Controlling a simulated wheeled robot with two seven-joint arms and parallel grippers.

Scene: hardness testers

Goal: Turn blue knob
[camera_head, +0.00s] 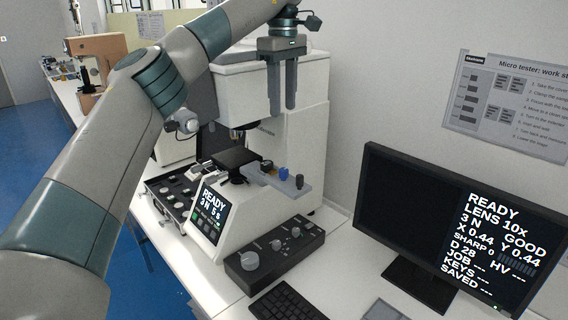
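My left arm comes in from the left and arches over the scene. My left gripper (282,106) points down in front of the tester's upper body. Its two fingers are apart with nothing between them. It shows above the blue knob in the picture, with a clear gap between them. My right gripper is not in view.
A monitor (390,215) stands at the right on the white table. A black control box (275,255) with several knobs and a keyboard (288,302) lie in front of the tester. A case of small parts (172,192) is at the left. The tester's dark stage (236,158) is beside the bracket.

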